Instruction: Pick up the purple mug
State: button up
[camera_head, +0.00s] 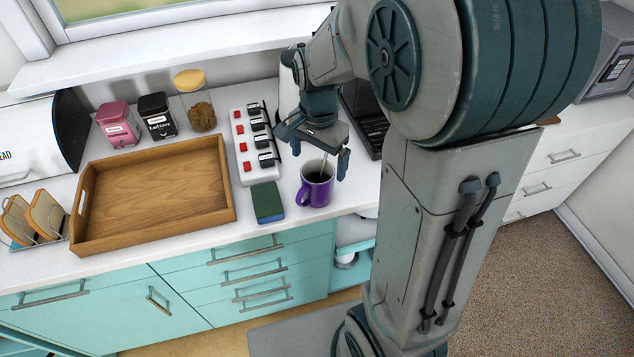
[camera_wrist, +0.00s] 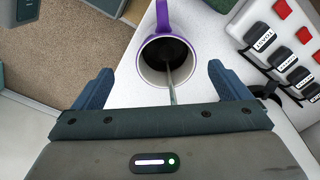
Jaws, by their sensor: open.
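The purple mug (camera_head: 316,188) stands upright on the white counter near its front edge. Its handle points toward the front left in the head view. Inside it are a dark content and a thin spoon or stirrer (camera_head: 323,165) that sticks up past the rim. In the wrist view the mug (camera_wrist: 146,38) lies ahead, between the lines of the two fingers, with its handle at the top. My gripper (camera_head: 318,158) is open just above the mug, its fingers apart; it also shows in the wrist view (camera_wrist: 160,80). Nothing is held.
A green sponge (camera_head: 268,202) lies left of the mug. A power strip (camera_head: 254,145) with labelled plugs stands behind it. A wooden tray (camera_head: 228,178), toast rack (camera_head: 40,218), pink tin (camera_head: 118,125), black tin (camera_head: 157,117) and yellow-lidded jar (camera_head: 198,103) stand further left.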

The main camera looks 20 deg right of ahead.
aim_at(316, 166)
jog(key=shift+w+a+f+p, duration=0.1)
jog(key=shift+f+p, duration=0.1)
jog(key=shift+f, duration=1.15)
jog(key=shift+w+f+p, duration=0.15)
jog(key=shift+f+p, duration=0.05)
jog(key=shift+f, duration=1.1)
jog(key=shift+w+a+f+p, duration=0.1)
jog(key=shift+f+p, duration=0.1)
jog(key=shift+f, duration=1.15)
jog(key=c, duration=1.4)
jog(key=shift+r, duration=0.15)
jog(key=shift+w+r, duration=0.1)
jog(key=shift+r, duration=0.95)
jog(key=shift+r+b, duration=0.4)
jog(key=shift+r, duration=0.5)
jog(key=shift+s+d+r+b, duration=0.35)
jog(key=shift+s+d+r, duration=0.75)
jog(key=shift+d, duration=0.6)
jog(key=shift+s+d+r+b, duration=0.35)
jog(key=shift+s+d+r, duration=0.7)
jog(key=shift+d, duration=0.6)
jog(key=shift+s+d+r+b, duration=0.35)
jog(key=shift+s+d+r, duration=0.5)
jog(key=shift+d+r, duration=0.65)
jog(key=shift+d+f, duration=0.2)
jog(key=shift+d, duration=0.05)
